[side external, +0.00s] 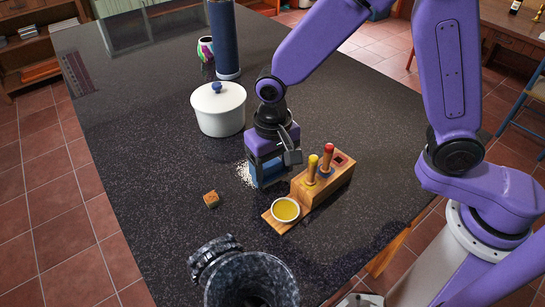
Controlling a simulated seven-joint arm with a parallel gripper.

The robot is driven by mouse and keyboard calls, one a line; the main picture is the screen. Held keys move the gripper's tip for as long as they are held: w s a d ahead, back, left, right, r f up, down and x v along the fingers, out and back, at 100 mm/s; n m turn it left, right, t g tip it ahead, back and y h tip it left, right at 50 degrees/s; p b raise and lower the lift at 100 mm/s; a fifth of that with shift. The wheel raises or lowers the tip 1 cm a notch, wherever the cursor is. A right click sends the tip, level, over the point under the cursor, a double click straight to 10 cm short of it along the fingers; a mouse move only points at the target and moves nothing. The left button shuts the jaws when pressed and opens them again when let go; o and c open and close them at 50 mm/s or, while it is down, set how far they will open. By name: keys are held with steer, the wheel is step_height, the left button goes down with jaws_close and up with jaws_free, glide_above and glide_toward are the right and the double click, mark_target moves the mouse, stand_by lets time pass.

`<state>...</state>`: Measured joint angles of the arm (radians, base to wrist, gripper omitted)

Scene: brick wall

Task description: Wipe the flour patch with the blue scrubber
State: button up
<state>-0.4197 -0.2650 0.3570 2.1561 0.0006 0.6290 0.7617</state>
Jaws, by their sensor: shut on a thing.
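My gripper (268,160) points down over the dark counter and is shut on the blue scrubber (271,174). The scrubber sits low between the fingers, at or very near the counter top; I cannot tell whether it touches. The flour patch (244,174) is a white speckled area on the counter. It shows just left of the gripper, and the gripper and scrubber hide part of it.
A wooden block (317,187) with upright red and yellow handles and a bowl of yellow liquid (286,210) stand close on the right. A white lidded pot (218,109) is behind left. The counter's left side is clear.

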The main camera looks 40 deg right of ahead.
mark_target(244, 158)
steer(key=shift+f, duration=1.25)
steer(key=shift+w+r, duration=0.15)
steer(key=shift+w, duration=0.4)
steer(key=shift+c, duration=0.3)
steer(key=shift+w, duration=4.55)
steer(key=shift+s, duration=5)
steer(key=shift+s+a, duration=0.15)
steer(key=shift+a, duration=0.05)
steer(key=shift+w+a, duration=0.2)
steer(key=shift+w, duration=5)
steer(key=shift+s, duration=5.15)
steer(key=shift+r, duration=4.1)
